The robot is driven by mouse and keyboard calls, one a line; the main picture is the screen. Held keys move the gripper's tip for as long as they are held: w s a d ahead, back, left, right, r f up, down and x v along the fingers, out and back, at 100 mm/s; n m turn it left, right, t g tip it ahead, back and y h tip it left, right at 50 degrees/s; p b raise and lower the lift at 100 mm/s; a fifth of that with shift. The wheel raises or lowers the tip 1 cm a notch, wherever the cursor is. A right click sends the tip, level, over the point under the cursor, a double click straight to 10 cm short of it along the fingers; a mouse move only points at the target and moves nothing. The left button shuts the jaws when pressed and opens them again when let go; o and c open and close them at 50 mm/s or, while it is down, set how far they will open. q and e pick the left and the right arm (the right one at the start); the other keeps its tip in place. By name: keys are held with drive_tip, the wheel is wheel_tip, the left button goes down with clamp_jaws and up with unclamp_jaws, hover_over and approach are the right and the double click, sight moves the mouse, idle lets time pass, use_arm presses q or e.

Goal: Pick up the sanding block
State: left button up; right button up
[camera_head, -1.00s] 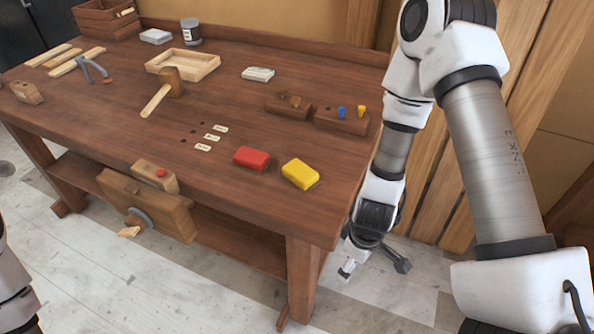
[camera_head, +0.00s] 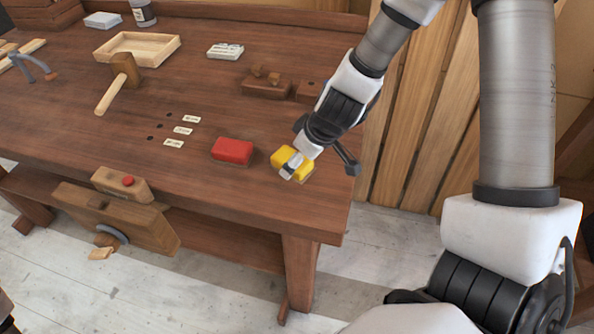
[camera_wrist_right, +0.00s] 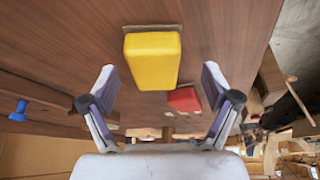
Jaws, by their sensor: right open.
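A yellow block (camera_head: 292,163) with a brownish underside lies near the front right corner of the workbench, partly hidden by my right gripper. A similar red block (camera_head: 233,151) lies just left of it. Either could be a sanding block by shape. My right gripper (camera_head: 289,168) is over the yellow block. In the right wrist view, my right gripper (camera_wrist_right: 158,85) is open with nothing held. The yellow block (camera_wrist_right: 152,60) is ahead between the spread fingers, and contact cannot be made out. The red block (camera_wrist_right: 184,99) is farther off. My left gripper is not in view.
The wooden workbench (camera_head: 215,195) holds small labels by holes (camera_head: 182,131), a mallet (camera_head: 124,72), a shallow tray (camera_head: 145,48) and a wooden plane-like tool (camera_head: 266,84) behind the blocks. A vise (camera_head: 120,215) is on the front edge. Bare top surrounds the blocks.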

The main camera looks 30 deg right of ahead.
sight(290, 156)
drive_tip(key=w+f, duration=0.1)
drive_tip(key=w, duration=0.1)
drive_tip(key=w+f, duration=0.1)
drive_tip(key=f, duration=0.1)
drive_tip(key=shift+w+a+f, duration=0.1)
drive_tip(key=shift+w+a, duration=0.1)
drive_tip(key=shift+w, duration=0.35)
drive_tip(key=shift+s+d+r, duration=0.1)
drive_tip(key=shift+s+r, duration=0.15)
drive_tip(key=shift+s, duration=0.25)
drive_tip(key=shift+s+r, duration=0.25)
drive_tip(key=shift+s, duration=0.2)
drive_tip(key=shift+w+f, duration=0.5)
drive_tip(key=shift+w, duration=0.1)
drive_tip(key=shift+s+r, duration=0.15)
drive_tip(key=shift+s, duration=0.15)
drive_tip(key=shift+w, duration=0.1)
drive_tip(key=c, duration=0.9)
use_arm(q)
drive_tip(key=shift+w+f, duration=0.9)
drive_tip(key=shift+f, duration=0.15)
use_arm(e)
drive_tip(key=c, duration=0.4)
